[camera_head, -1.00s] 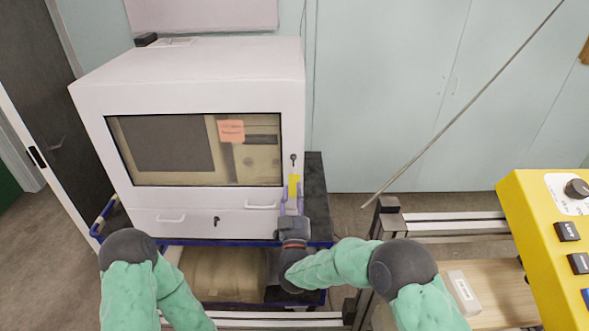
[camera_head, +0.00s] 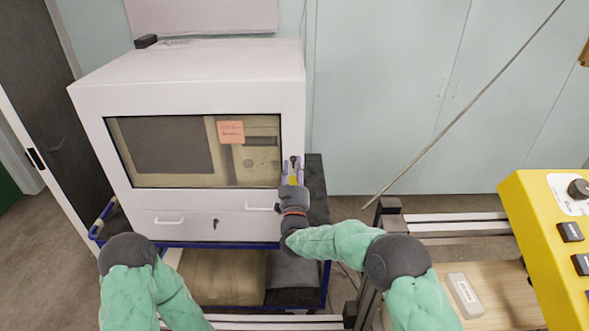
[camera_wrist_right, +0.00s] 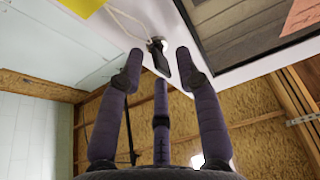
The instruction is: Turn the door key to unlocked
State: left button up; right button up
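The door key (camera_head: 293,160) sits in the lock on the right edge of the white cabinet's door (camera_head: 294,120). In the right wrist view the dark key (camera_wrist_right: 158,58) sticks out of its round lock, with a cord and yellow tag (camera_wrist_right: 82,7) beside it. My right gripper (camera_head: 292,168) is raised in front of the key. Its purple fingers are open; in the right wrist view the right gripper's fingertips (camera_wrist_right: 160,74) stand apart on either side of the key, without clear contact. My left gripper is out of view; only my left arm shows.
The cabinet stands on a blue-rimmed cart (camera_head: 180,243). Below the window are door handles and a second small keyhole (camera_head: 215,223). A pink note (camera_head: 231,132) is on the window. A yellow control box (camera_head: 530,225) is at the far right.

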grip_shut()
